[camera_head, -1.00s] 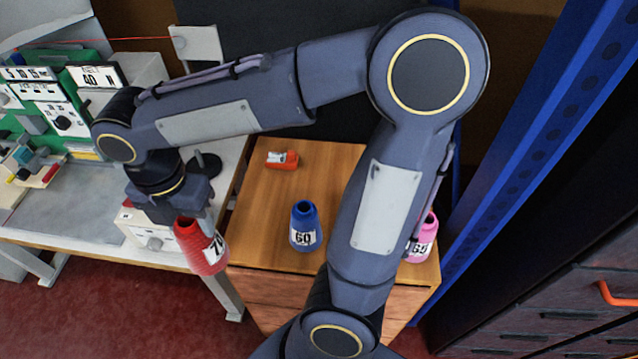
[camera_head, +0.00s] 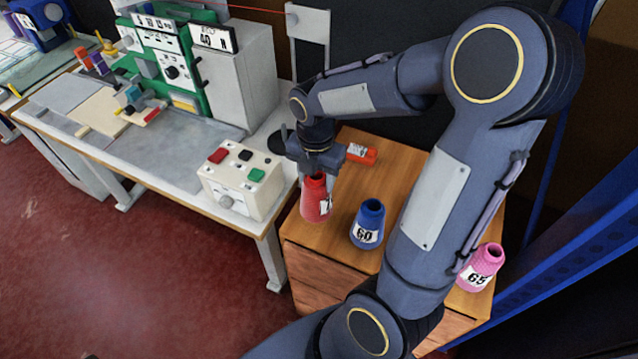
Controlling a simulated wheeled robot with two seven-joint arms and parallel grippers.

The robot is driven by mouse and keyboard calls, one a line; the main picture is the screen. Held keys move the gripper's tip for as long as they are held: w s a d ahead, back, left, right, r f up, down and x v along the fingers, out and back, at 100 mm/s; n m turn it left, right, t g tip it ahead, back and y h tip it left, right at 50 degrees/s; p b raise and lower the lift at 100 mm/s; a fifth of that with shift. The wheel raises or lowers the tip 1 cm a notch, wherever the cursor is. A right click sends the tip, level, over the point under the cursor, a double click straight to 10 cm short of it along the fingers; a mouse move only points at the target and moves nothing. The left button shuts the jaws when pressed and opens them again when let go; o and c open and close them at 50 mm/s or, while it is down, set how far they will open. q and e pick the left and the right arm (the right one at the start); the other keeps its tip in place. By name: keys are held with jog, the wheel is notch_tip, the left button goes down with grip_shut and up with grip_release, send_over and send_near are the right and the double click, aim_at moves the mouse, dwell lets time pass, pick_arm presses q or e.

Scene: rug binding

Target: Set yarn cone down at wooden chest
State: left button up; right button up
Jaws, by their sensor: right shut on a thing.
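My right gripper (camera_head: 316,172) is shut on a red yarn cone (camera_head: 314,203) with a white label, partly turned away. The cone is upright in front of the left part of the wooden chest's top (camera_head: 334,241). I cannot tell whether its base touches the wood. A blue yarn cone (camera_head: 369,226) labelled 60 stands on the chest just right of the red one. A pink yarn cone (camera_head: 482,270) labelled 65 stands at the chest's right side, beyond my arm. My left gripper is out of view.
An orange-red object (camera_head: 361,153) with a white label lies at the chest's back. A control box (camera_head: 240,185) with coloured buttons sits on the white table close left of the chest. My arm hides the chest's middle right. A blue upright (camera_head: 590,255) stands at right.

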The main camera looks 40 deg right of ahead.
jog(key=shift+d+f, duration=0.2)
jog(key=shift+f, duration=0.8)
jog(key=shift+d+f, duration=0.2)
jog(key=shift+f, duration=0.75)
jog(key=shift+f, duration=0.15)
jog(key=o, duration=1.5)
notch_tip(320, 180, up, 11)
jog(key=s+a+m+t+y, duration=0.1)
jog(key=s+a+m+t, duration=0.1)
jog(key=m, duration=0.6)
jog(key=s+a+r+m+t+y, duration=0.1)
jog(key=s+a+m, duration=0.3)
jog(key=s+m, duration=0.2)
jog(key=s+a+r+m+t+y, duration=0.1)
jog(key=s+m, duration=0.4)
jog(key=m, duration=0.6)
jog(key=shift+a+t+y, duration=0.4)
jog(key=shift+a+t, duration=0.4)
jog(key=shift+a, duration=0.45)
